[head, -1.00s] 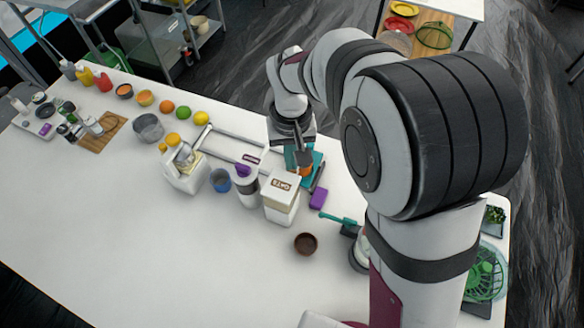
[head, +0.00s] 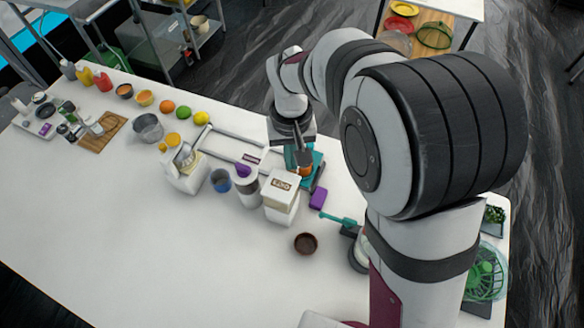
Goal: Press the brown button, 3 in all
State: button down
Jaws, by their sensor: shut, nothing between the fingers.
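A teal device (head: 314,172) stands on the white table behind the white carton. An orange-brown part, which looks like the brown button (head: 306,171), shows on it and is partly hidden by my gripper. My gripper (head: 303,160) is shut and empty, pointing down right over this part. I cannot tell from this angle whether the fingertips touch it or whether it is pressed down.
The white carton (head: 281,199), a lidded container (head: 247,190) and a purple block (head: 318,198) stand close in front. A teal-handled tool (head: 338,219) and a dark brown bowl (head: 305,243) are nearer. The table's front left is clear.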

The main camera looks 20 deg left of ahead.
jog(key=shift+f, duration=0.6)
jog(key=shift+f, duration=0.5)
jog(key=shift+r, duration=0.5)
jog(key=shift+f, duration=0.4)
dwell(0.5)
jog(key=shift+r, duration=0.4)
jog(key=shift+f, duration=0.5)
dwell(0.4)
jog(key=shift+r, duration=0.5)
